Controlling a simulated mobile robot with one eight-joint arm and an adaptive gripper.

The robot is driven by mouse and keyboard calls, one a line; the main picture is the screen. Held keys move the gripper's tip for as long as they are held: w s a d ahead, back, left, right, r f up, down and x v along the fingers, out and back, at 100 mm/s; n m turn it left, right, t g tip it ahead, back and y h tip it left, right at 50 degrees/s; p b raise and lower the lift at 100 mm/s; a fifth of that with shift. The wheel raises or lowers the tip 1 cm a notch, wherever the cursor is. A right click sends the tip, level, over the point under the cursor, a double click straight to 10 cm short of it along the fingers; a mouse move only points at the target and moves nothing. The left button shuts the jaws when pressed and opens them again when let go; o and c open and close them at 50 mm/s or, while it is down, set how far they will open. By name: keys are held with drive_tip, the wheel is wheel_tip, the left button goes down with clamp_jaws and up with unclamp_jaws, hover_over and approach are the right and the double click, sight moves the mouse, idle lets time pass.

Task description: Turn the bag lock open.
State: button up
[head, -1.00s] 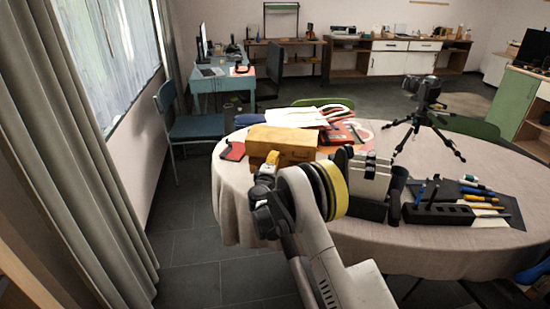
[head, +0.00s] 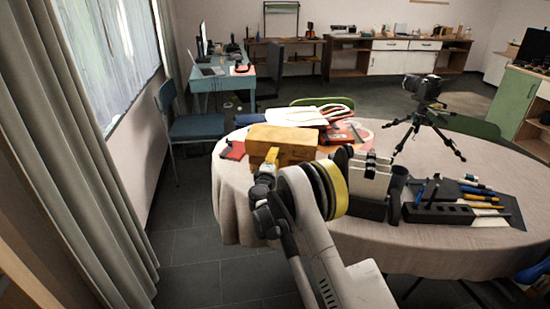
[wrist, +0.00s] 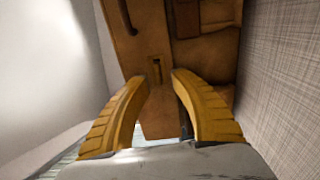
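The bag (head: 290,137) is a tan-brown, box-shaped case standing near the left edge of the round table. In the wrist view the bag (wrist: 148,45) fills the upper middle, with a small dark-slotted lock (wrist: 157,70) on its face. My gripper (wrist: 161,77) has two yellow fingers, apart, with the lock showing between and just beyond their tips. Nothing is held. I cannot tell whether the fingertips touch the bag. In the head view my gripper (head: 271,157) is in front of the bag, and the lock is hidden.
The table (head: 237,190) has a pale cloth. Right of my arm are a dark-and-white object (head: 368,180) and a black tool holder (head: 438,214). A camera on a tripod (head: 424,110) stands farther back. Papers (head: 300,117) lie behind the bag. A curtain (head: 70,150) hangs at left.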

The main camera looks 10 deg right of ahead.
drive_tip(key=v, duration=1.2)
drive_tip(key=s+d+r+m+g, duration=0.65)
drive_tip(key=s+d+r, duration=0.35)
drive_tip(key=s+r, duration=0.35)
drive_tip(key=s+a+m+g+y, duration=0.1)
drive_tip(key=s+a+m+y, duration=0.1)
drive_tip(key=s, duration=1.3)
drive_tip(key=s+a+f+m+g+y, duration=0.1)
drive_tip(key=s+m+y, duration=0.3)
drive_tip(key=s, duration=1.1)
drive_tip(key=shift+a+m+g+y, duration=0.4)
drive_tip(key=shift+a+m+g, duration=0.15)
drive_tip(key=shift+a+m, duration=0.1)
